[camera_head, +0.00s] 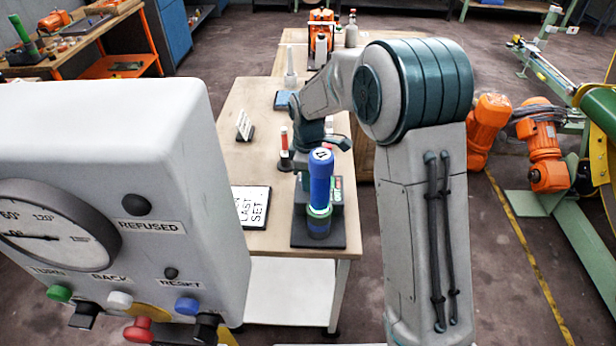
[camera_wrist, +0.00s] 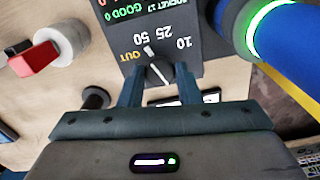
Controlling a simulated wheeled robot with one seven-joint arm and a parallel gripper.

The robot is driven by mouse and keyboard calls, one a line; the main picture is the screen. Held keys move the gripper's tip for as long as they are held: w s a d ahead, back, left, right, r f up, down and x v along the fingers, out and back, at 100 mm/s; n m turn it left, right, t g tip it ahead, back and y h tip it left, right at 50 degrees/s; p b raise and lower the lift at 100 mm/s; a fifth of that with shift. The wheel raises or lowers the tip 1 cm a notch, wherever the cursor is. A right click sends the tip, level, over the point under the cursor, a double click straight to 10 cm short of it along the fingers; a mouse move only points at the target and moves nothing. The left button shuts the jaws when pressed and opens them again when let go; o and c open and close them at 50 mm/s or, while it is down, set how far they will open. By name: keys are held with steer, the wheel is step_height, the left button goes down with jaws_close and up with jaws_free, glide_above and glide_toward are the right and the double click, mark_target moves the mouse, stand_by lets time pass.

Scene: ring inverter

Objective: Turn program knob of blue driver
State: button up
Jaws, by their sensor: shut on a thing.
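The blue driver (camera_head: 320,180) stands upright on a dark base on the bench in the head view. Part of its blue body, with a lit green ring, shows at the upper right of the wrist view (camera_wrist: 236,22). Beside it is a dark panel (camera_wrist: 200,42) with a small display, one line reading GOOD 0. The panel's dark program knob (camera_wrist: 158,72) has a white pointer mark lying between OUT and 50; 25 and 10 follow. My gripper (camera_wrist: 159,75) is shut on the knob, one finger at each side. In the head view the fingers are hidden.
A grey cabinet with a gauge (camera_head: 100,150) fills the left foreground. A LAST SET card (camera_head: 252,207) lies on the bench (camera_head: 235,155). A red and white part (camera_wrist: 50,48) and a dark round post (camera_wrist: 95,97) stand near the panel.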

stand_by(0.4)
steer(key=o, duration=1)
steer(key=shift+c, duration=0.2)
step_height(320, 180, up, 14)
